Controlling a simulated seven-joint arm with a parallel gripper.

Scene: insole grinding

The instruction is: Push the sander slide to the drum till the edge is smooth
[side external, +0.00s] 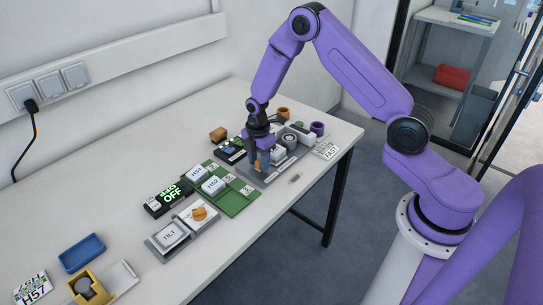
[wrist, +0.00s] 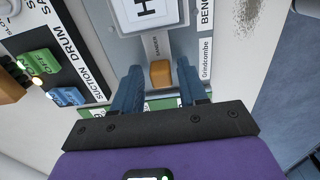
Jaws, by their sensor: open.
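The sander (side external: 270,180) is a grey unit near the far end of the bench in the side view, partly hidden by my gripper. In the wrist view its grey plate (wrist: 214,46) carries a white block (wrist: 150,12) with a letter H and a "SANDER" label. A small orange handle (wrist: 160,73) stands on it. My gripper (wrist: 158,78) is open, with its blue fingers on either side of the handle and gaps on both sides. In the side view my gripper (side external: 263,163) points down over the unit. A grey round part (side external: 289,141), possibly the drum, stands behind. The insole edge cannot be made out.
A black "SUCTION DRUM" panel (wrist: 75,40) with green and blue buttons lies left of the sander. Grey dust (wrist: 250,14) lies on the bench.

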